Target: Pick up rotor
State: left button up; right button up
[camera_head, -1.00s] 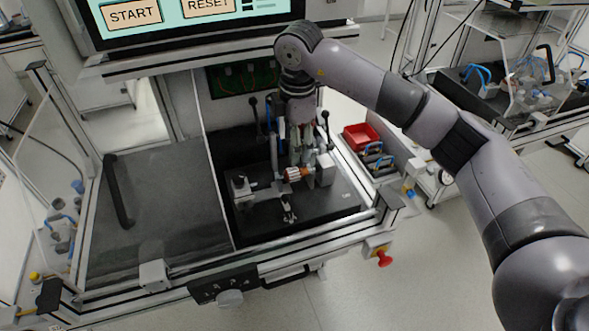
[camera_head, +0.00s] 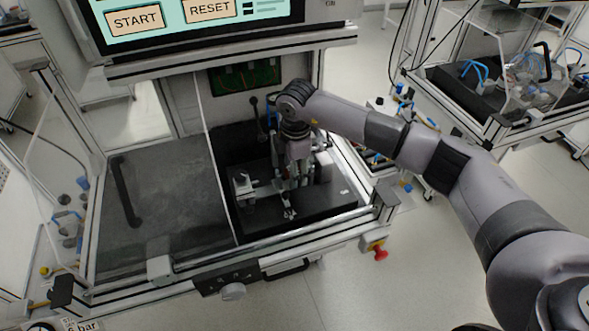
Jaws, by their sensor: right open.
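My right gripper (camera_head: 291,182) points down into the test station from above, over the black fixture plate (camera_head: 325,203). Its fingers are open and stand at the rotor's place in the fixture. The rotor, with its copper-coloured part, is hidden behind the fingers, so I cannot tell whether they touch it. A grey fixture block with a shaft (camera_head: 245,186) stands just left of the fingers. A pale block (camera_head: 322,168) stands just right of them. My left gripper is not in view.
A screen with START and RESET buttons (camera_head: 190,17) hangs above the station. A dark flat panel (camera_head: 165,205) with a black handle (camera_head: 125,192) lies to the left. A red emergency button (camera_head: 380,254) sits at the front right corner. A small clamp (camera_head: 289,208) stands in front of the gripper.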

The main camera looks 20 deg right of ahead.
jog(key=shift+c, duration=0.3)
grip_shut()
dwell(0.3)
